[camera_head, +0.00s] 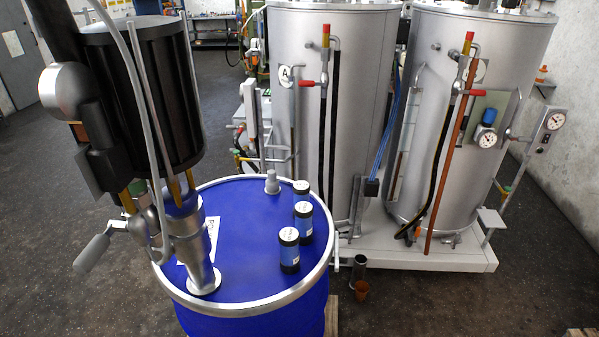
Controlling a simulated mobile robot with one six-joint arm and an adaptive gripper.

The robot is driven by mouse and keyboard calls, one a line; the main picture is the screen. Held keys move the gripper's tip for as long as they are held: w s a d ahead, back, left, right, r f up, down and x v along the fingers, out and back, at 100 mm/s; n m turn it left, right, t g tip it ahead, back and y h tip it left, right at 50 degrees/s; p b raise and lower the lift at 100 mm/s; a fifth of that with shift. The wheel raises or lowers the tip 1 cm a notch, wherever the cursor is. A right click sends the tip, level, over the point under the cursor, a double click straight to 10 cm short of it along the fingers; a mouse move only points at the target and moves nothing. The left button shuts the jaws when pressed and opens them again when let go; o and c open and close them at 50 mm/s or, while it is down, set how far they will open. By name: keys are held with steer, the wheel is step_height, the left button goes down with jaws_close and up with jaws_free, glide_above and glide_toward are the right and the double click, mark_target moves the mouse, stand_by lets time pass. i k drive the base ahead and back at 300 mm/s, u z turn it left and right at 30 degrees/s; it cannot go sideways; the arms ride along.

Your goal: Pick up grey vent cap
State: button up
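The grey vent cap (272,184) is a small stepped grey piece. It stands upright on the blue lid of the drum (250,235), near the far rim. Nothing covers it in this view. My gripper is not seen in the camera_head view, so its place relative to the cap cannot be told.
Several small black-and-blue cylinders (289,250) stand on the lid, right of the cap. A silver pump tube (195,250) with a large black cylinder (145,90) above rises from the lid's left side. Two steel tanks (335,120) stand behind. Open floor (480,300) lies front right.

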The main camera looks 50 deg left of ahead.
mark_target(272, 182)
steer(key=u, duration=0.05)
steer(key=i, duration=2.35)
steer(key=u, duration=2.3)
steer(key=i, duration=0.3)
steer(key=u, duration=0.15)
